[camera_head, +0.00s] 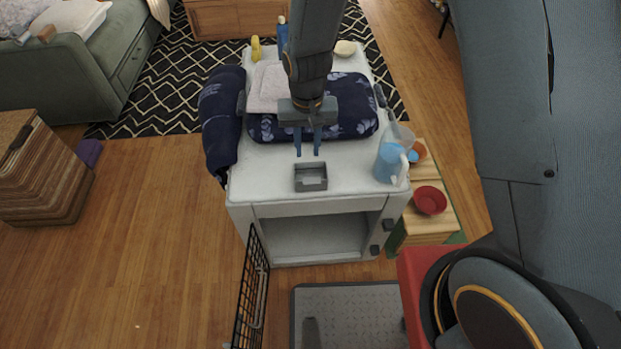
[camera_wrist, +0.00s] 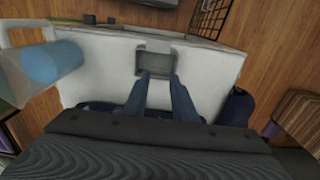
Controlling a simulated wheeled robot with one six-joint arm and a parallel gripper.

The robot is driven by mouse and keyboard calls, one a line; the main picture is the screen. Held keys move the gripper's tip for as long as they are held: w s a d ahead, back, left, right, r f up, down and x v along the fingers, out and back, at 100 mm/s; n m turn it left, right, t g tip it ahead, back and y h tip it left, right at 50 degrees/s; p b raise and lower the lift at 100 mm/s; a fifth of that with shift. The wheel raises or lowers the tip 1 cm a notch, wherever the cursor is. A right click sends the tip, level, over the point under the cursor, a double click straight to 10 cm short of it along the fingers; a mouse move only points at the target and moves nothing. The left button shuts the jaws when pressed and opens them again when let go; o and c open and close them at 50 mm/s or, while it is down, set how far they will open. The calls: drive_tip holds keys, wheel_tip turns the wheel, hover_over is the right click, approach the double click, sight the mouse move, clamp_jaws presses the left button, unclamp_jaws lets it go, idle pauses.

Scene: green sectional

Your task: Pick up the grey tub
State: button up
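The grey tub (camera_head: 311,184) is a small open square container. It sits on the white cabinet top (camera_head: 268,183) near its front edge. In the wrist view the tub (camera_wrist: 155,64) shows just beyond my fingertips. My gripper (camera_head: 309,153) hangs over the cabinet behind the tub, with its two blue fingers apart and pointing down. In the wrist view my gripper's fingers (camera_wrist: 161,80) are open with nothing held between them. How high the fingertips are above the top, I cannot tell.
A blue pitcher (camera_head: 389,162) stands right of the tub; it also shows in the wrist view (camera_wrist: 50,62). A dark blue patterned cushion (camera_head: 355,103) lies behind, and a rolled dark cloth (camera_head: 219,120) hangs at left. A red bowl (camera_head: 430,200) sits lower right. A black wire rack (camera_head: 252,285) stands in front.

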sight(311, 179)
drive_tip(key=a+f, duration=0.3)
drive_tip(key=f, duration=0.1)
drive_tip(key=shift+s+a+f, duration=0.1)
drive_tip(key=shift+a+f, duration=0.1)
drive_tip(key=shift+a, duration=0.2)
drive_tip(key=shift+a+f, duration=0.1)
drive_tip(key=shift+f, duration=0.2)
drive_tip(key=shift+w+f+p, duration=0.15)
drive_tip(key=shift+f+p, duration=0.55)
drive_tip(key=shift+f, duration=1.15)
drive_tip(key=shift+w+f+p, duration=0.1)
drive_tip(key=shift+f+p, duration=0.55)
drive_tip(key=shift+f, duration=1.15)
clamp_jaws()
